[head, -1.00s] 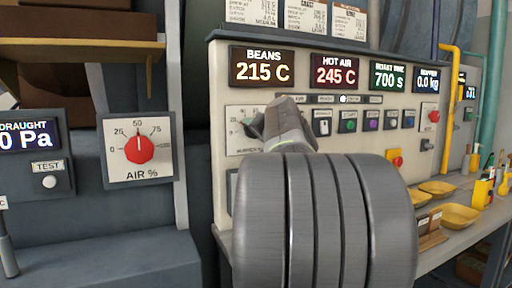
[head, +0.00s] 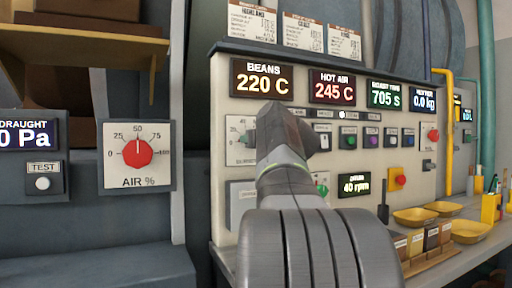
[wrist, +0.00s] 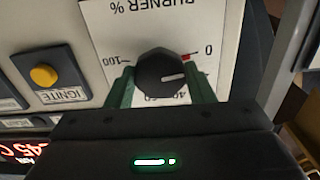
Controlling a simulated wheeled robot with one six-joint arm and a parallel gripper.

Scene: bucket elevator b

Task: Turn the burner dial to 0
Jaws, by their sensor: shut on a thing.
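The burner dial (wrist: 160,68) is a black round knob on a white plate marked BURNER %, seen upside down in the wrist view. Its white pointer line points to the right, a little below the 0 and its red mark. 100 is at the left and 40 shows partly below the knob. My gripper (wrist: 161,83) has its green fingers on both sides of the knob and is shut on it. In the head view my gripper (head: 262,138) is at the burner plate (head: 233,130), and hides the knob and most of the plate.
A yellow IGNITE button (wrist: 44,75) is beside the burner plate. The panel also carries lit displays, including BEANS 220 C (head: 262,79), and several small switches. A red AIR % dial (head: 138,153) is on the left. Yellow bowls (head: 415,216) stand on the shelf at right.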

